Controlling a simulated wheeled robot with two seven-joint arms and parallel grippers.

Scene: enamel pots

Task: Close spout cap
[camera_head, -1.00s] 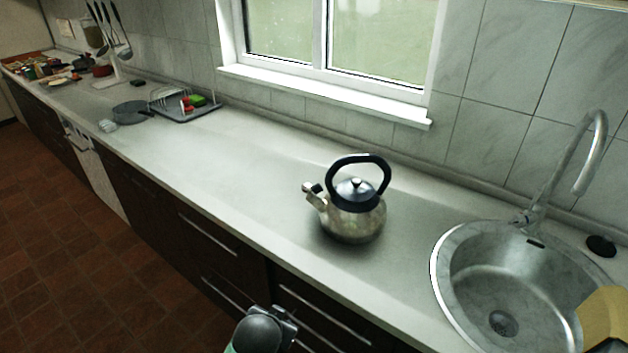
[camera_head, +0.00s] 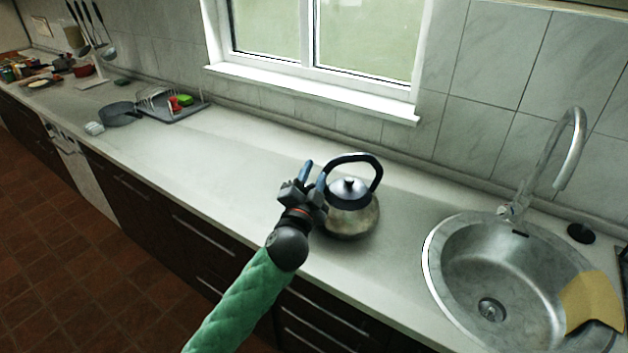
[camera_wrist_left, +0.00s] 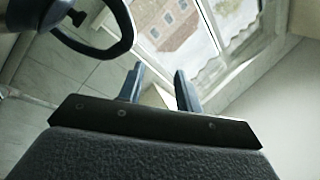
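A steel kettle (camera_head: 352,213) with a black arched handle (camera_head: 374,167) and a dark-rimmed lid stands upright on the counter. My left gripper (camera_head: 313,172) is at the kettle's left side, in front of where the spout is, so the spout and its cap are hidden in the head view. Its two blue-grey fingers are apart with nothing seen between them. In the left wrist view the open fingers (camera_wrist_left: 160,90) point toward the window, and the kettle's handle (camera_wrist_left: 118,45) shows at the upper left. Whether the gripper touches the kettle I cannot tell. My right gripper does not show.
A round steel sink (camera_head: 505,275) with a tap (camera_head: 556,155) and a yellow cloth (camera_head: 592,302) is to the right. A dish rack (camera_head: 172,102) and a grey pan (camera_head: 120,113) stand further left. The counter (camera_head: 210,160) between them and the kettle is clear.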

